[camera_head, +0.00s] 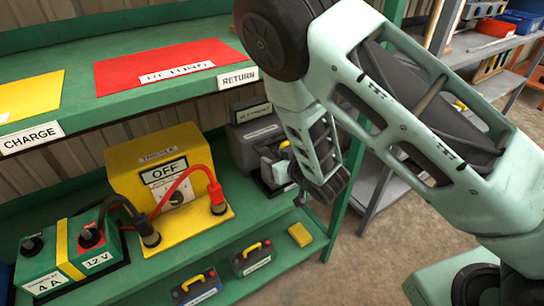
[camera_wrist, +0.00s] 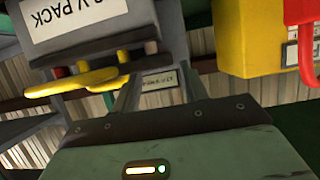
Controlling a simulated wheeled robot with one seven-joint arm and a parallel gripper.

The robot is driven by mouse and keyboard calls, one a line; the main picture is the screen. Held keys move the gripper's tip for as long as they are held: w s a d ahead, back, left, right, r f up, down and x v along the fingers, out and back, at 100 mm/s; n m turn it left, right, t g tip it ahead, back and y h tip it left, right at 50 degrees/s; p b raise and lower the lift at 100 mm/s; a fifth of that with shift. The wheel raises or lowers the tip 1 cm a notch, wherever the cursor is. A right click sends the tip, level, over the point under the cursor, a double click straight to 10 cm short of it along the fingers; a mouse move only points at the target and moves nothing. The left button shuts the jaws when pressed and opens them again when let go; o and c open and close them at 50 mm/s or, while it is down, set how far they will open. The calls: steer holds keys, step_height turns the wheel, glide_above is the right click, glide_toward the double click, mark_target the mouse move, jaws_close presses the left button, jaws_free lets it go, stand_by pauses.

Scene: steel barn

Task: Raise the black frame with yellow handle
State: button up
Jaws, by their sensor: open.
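A dark grey unit (camera_head: 250,138) stands at the right end of the middle shelf, partly behind my arm. A yellow handle (camera_head: 284,145) shows at its front, and in the wrist view the yellow handle (camera_wrist: 75,84) lies below a "V PACK" label. The black frame that carries it cannot be made out clearly, as my gripper and arm cover part of it. My gripper (camera_head: 278,172) is at the front of this unit. In the wrist view its open fingers (camera_wrist: 160,75) reach up to the right of the yellow handle. I cannot tell whether they touch the unit.
A yellow charger box (camera_head: 155,155) marked OFF stands left of the unit, with red and black leads to a green battery (camera_head: 65,255). A green upper shelf (camera_head: 130,105) overhangs.

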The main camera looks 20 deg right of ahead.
steer(key=shift+x, duration=1.15)
